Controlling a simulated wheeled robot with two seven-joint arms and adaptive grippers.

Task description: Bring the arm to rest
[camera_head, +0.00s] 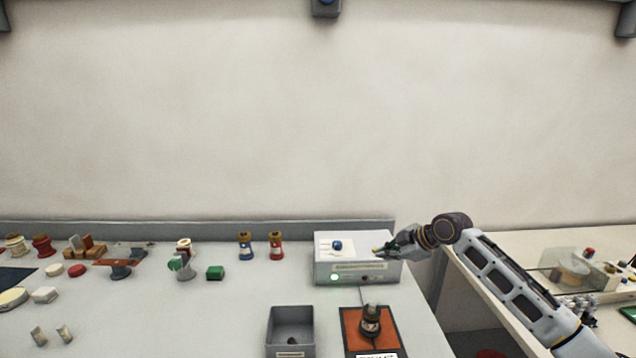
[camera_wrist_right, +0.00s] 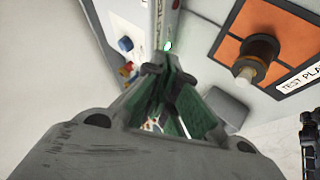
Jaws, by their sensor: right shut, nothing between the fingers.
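My right arm comes in from the right in the head view. Its gripper (camera_head: 384,250) is shut and empty, right at the top right of the white control box (camera_head: 358,270); I cannot tell whether it touches the box. The box has a blue knob (camera_head: 337,246) on top and a lit green lamp (camera_head: 334,277) on its front. In the right wrist view the shut gripper (camera_wrist_right: 170,70) points toward the box, with the blue knob (camera_wrist_right: 125,44) to its left and the green lamp (camera_wrist_right: 168,46) just past the fingertips. My left gripper is not in view.
A bushing (camera_head: 370,318) stands on the orange test plate (camera_head: 352,335) in front of the box. A grey bin (camera_head: 270,335) is left of it. Several spools and small parts lie on the left of the bench. A second bench (camera_head: 520,248) is at right, past a gap.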

